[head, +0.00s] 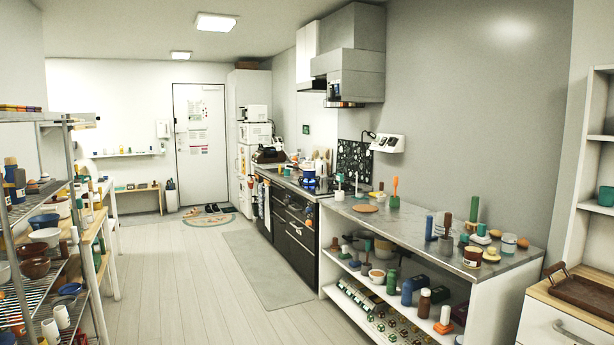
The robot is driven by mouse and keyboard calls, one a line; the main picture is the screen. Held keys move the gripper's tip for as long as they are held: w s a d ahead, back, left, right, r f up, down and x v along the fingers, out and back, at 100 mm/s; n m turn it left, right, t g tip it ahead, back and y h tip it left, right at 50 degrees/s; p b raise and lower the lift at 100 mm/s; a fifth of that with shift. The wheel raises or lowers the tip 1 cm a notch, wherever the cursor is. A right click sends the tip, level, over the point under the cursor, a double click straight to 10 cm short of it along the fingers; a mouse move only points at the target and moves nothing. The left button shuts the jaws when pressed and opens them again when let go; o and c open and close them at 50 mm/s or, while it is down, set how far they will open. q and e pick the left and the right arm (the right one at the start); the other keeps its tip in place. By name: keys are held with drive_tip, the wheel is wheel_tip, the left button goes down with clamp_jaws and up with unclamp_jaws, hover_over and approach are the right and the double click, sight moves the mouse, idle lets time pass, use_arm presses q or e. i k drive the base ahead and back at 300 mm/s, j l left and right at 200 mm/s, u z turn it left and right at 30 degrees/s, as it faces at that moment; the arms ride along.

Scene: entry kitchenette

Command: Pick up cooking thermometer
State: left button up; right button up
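I cannot make out a cooking thermometer for certain in the head view; many of the objects are too small to identify. Small kitchen items stand on the grey-topped counter (410,222) at the right. Among them is an orange-handled tool (395,186) upright in a green holder. More small items stand by the stove on the dark kitchen unit (292,228) in the middle. Neither of my grippers is in view.
A wire shelf rack (35,212) with bowls and jars stands at the left. A wooden-topped cabinet with a brown tray (586,291) is at the lower right. The pale floor (185,275) between is clear, with a grey mat (262,265). Shoes (212,208) lie near the door (200,140).

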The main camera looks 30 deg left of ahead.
sight(340, 178)
drive_tip(key=i+j+u, duration=0.25)
drive_tip(key=i+u, duration=0.3)
drive_tip(key=i, duration=0.15)
drive_tip(key=i+u, duration=0.5)
drive_tip(key=i, duration=1.1)
drive_tip(key=i+u, duration=0.15)
drive_tip(key=i, duration=0.6)
drive_tip(key=i+u, duration=0.15)
drive_tip(key=i, duration=0.55)
drive_tip(key=i+z, duration=0.25)
drive_tip(key=i, duration=0.3)
drive_tip(key=i+j+z, duration=0.2)
drive_tip(key=i, duration=0.35)
drive_tip(key=i+z, duration=0.5)
drive_tip(key=i+j+z, duration=0.1)
drive_tip(key=i+z, duration=0.35)
